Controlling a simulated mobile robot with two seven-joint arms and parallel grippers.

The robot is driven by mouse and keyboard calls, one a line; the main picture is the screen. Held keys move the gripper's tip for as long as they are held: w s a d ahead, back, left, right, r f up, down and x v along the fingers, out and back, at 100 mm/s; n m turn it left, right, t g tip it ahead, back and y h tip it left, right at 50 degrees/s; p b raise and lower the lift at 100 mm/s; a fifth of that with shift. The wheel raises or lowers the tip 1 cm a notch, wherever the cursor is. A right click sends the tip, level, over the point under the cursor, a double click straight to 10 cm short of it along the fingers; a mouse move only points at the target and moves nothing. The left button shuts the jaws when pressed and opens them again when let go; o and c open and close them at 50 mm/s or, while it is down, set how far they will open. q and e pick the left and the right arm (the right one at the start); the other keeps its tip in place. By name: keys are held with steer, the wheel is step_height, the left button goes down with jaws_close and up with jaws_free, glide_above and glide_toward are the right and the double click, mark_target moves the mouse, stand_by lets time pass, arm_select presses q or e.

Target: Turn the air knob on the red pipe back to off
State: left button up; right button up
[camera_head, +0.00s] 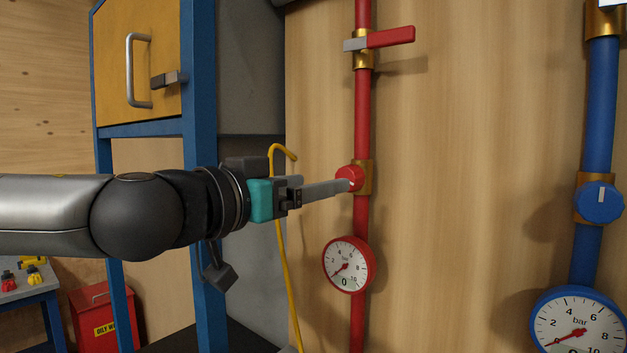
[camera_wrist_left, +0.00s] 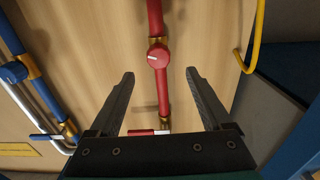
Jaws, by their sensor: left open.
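The red air knob (camera_head: 350,178) sits on a brass fitting on the vertical red pipe (camera_head: 362,110). My left gripper (camera_head: 346,186) reaches in from the left, and its fingertips overlap the knob in the head view. In the left wrist view the knob (camera_wrist_left: 158,57) shows a pale mark. It lies just beyond the tips of the open left gripper (camera_wrist_left: 160,73), between the lines of the two fingers. I cannot tell whether a finger touches it. The knob's mark is not clear in the head view. My right gripper is not in view.
A red-handled lever valve (camera_head: 385,40) is above the knob, and a red gauge (camera_head: 348,265) is below it. A blue pipe with a blue knob (camera_head: 600,202) stands at the right. A blue-framed cabinet (camera_head: 200,110) stands at left.

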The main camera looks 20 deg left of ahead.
mark_target(355, 174)
arm_select(q)
steer(key=shift+b+x, duration=1.6)
steer(key=shift+x, duration=2.85)
steer(key=shift+s+f, duration=0.1)
steer(key=shift+f, duration=0.05)
steer(key=shift+d, duration=0.1)
jaws_close()
